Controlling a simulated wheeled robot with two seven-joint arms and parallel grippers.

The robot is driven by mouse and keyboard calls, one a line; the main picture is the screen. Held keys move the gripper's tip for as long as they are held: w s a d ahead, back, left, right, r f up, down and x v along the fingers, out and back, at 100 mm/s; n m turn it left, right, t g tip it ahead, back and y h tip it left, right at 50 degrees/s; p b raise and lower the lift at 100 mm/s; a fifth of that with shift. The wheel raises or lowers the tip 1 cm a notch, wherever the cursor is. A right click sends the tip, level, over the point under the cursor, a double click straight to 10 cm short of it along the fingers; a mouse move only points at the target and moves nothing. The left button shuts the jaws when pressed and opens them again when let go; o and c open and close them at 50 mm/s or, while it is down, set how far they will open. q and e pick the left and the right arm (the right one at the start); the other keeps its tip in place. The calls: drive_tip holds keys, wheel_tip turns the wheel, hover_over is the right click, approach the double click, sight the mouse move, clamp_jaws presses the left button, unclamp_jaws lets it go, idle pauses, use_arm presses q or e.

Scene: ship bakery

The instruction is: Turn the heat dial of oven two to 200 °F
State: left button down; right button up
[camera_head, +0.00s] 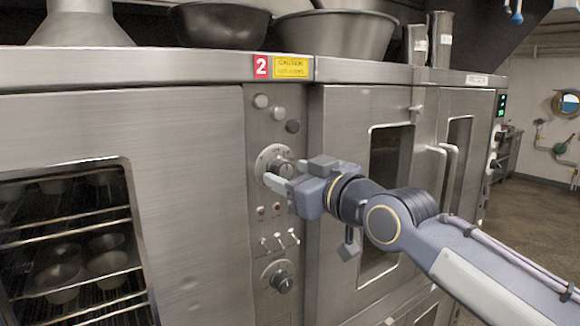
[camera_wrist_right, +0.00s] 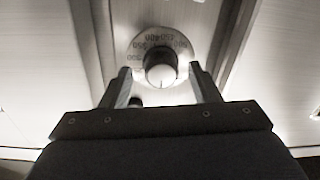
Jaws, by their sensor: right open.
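Oven two (camera_head: 190,200) is a steel oven marked by a red "2" label (camera_head: 261,66) at its top edge. Its heat dial (camera_head: 284,166) is a round knob on a pale numbered plate, on the narrow control panel. In the right wrist view the dial (camera_wrist_right: 160,70) sits between and just beyond the fingertips, with numbers around its upper rim. My right gripper (camera_head: 277,174) is open at the dial, one finger on each side; contact cannot be told. It also shows in the right wrist view (camera_wrist_right: 160,78). My left gripper is not in view.
A second, lower knob (camera_head: 281,280) and several small switches (camera_head: 279,240) are on the same panel. Round buttons (camera_head: 276,113) sit above the dial. A neighbouring oven door with a handle (camera_head: 447,170) stands to the right. Large bowls (camera_head: 335,33) rest on top.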

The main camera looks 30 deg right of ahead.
drive_tip(key=shift+w+a, duration=0.15)
drive_tip(key=shift+w, duration=0.3)
drive_tip(key=shift+c, duration=0.5)
drive_tip(key=c, duration=0.9)
drive_tip(key=shift+f+m+b, duration=0.15)
drive_tip(key=shift+m+b, duration=0.4)
drive_tip(key=shift+m, duration=0.15)
drive_tip(key=shift+m+b, duration=0.65)
drive_tip(key=shift+m, duration=0.45)
drive_tip(key=shift+m+b, duration=0.35)
drive_tip(key=shift+m, duration=1.75)
